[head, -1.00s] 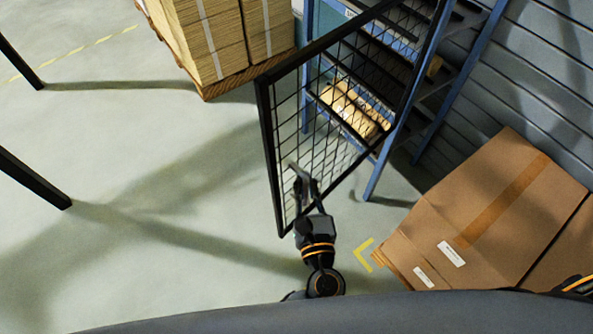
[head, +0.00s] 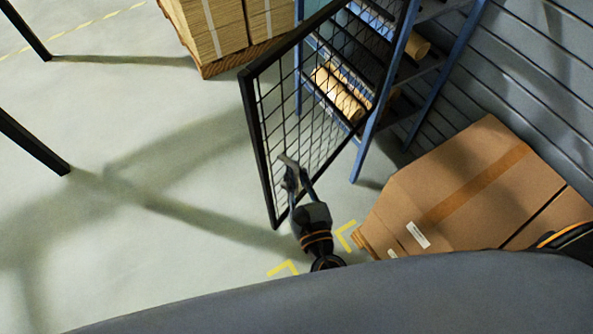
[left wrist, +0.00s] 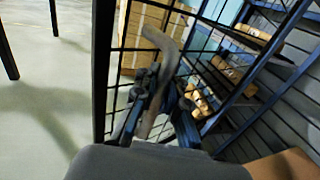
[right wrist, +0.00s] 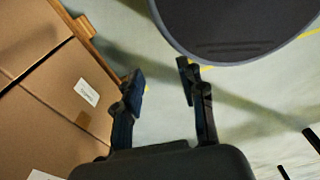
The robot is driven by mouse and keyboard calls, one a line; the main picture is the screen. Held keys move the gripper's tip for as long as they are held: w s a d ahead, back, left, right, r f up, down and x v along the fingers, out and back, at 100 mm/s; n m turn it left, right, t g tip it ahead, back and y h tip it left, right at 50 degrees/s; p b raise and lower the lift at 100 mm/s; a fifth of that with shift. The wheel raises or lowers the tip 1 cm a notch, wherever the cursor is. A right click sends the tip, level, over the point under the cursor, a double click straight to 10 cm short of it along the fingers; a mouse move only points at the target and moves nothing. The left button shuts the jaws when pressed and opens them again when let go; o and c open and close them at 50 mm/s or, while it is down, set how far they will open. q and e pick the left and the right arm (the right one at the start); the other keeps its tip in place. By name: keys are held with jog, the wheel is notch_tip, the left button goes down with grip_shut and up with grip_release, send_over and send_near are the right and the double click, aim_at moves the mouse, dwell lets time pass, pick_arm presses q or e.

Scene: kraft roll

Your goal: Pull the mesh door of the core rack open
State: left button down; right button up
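The mesh door (head: 262,150), a black frame with wire grid, stands swung out from the blue core rack (head: 366,130). It also shows in the left wrist view (left wrist: 103,70). A grey bent handle (left wrist: 163,45) is on the door's free side. My left gripper (head: 295,180) is at this handle, and in the left wrist view its fingers (left wrist: 156,100) lie on both sides of it, closed around it. Part of the handle is hidden by the fingers. My right gripper (right wrist: 160,78) is open and empty, beside cardboard boxes.
Kraft rolls (head: 338,93) lie on the rack shelves. A large cardboard box (head: 470,190) stands right of the rack. A loaded pallet (head: 235,60) is at the back. Black posts (head: 35,145) stand at left. The floor (head: 150,200) left of the door is clear.

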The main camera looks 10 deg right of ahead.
pick_arm(q)
jog(key=c, duration=1.4)
grip_release()
jog(key=shift+s+a+f, duration=0.15)
jog(key=shift+a+f, duration=0.1)
jog(key=shift+r, duration=0.15)
pick_arm(e)
jog(key=shift+s+d, duration=0.1)
jog(key=shift+s, duration=0.1)
pick_arm(q)
jog(key=shift+s+d, duration=0.1)
jog(key=s, duration=1.2)
jog(key=shift+d, duration=0.25)
pick_arm(e)
jog(key=shift+d, duration=0.2)
